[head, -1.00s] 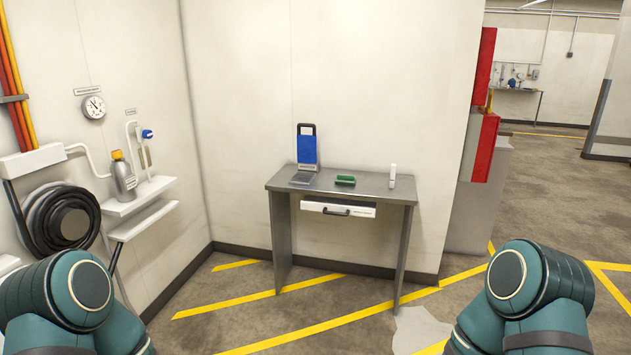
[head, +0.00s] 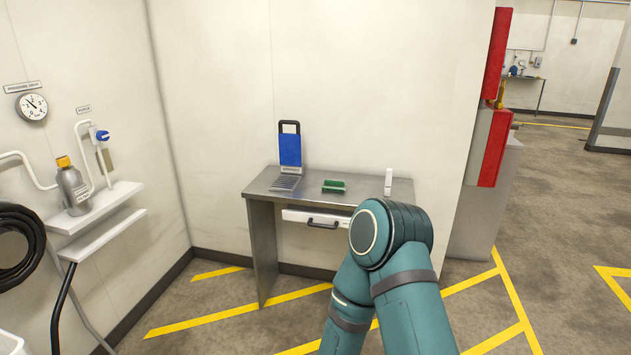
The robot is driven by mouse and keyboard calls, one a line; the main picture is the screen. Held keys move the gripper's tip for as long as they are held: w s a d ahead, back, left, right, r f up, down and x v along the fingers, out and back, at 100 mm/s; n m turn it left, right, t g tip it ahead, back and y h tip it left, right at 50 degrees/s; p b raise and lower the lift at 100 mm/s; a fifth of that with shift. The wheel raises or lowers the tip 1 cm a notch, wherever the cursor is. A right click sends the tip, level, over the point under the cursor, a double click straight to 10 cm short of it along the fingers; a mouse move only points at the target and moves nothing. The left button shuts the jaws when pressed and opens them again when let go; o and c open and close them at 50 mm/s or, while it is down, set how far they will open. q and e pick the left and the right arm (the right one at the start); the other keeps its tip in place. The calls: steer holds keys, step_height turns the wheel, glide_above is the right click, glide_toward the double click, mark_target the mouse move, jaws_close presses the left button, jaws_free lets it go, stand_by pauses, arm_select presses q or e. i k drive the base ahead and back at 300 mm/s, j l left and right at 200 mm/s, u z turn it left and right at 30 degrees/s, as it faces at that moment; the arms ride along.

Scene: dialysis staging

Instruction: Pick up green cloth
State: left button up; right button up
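The green cloth (head: 333,187) is a small folded bundle on the top of a grey metal table (head: 262,186) against the wall, near the middle of the head view. Nothing touches it from above. One of my teal arms, apparently the right, rises in front of the table's right part and hides its front right leg area. Neither gripper shows in the head view. The cloth lies clear of the visible arm.
A blue-backed stand (head: 290,150) is left of the cloth and a slim white item (head: 388,181) right of it. A drawer (head: 312,219) hangs under the tabletop. A wall shelf (head: 95,208) with a bottle (head: 73,187) is at left. A red cabinet (head: 495,110) stands right.

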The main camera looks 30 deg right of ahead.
mark_target(335, 187)
steer(key=i+l, duration=0.25)
steer(key=i+l+u, duration=0.15)
steer(key=l, duration=0.3)
steer(key=i+l, duration=0.3)
steer(key=i+l+u, duration=0.1)
steer(key=i+l, duration=0.15)
steer(key=l, duration=0.15)
steer(key=i+l+u, duration=0.1)
steer(key=l, duration=0.3)
steer(key=i, duration=0.1)
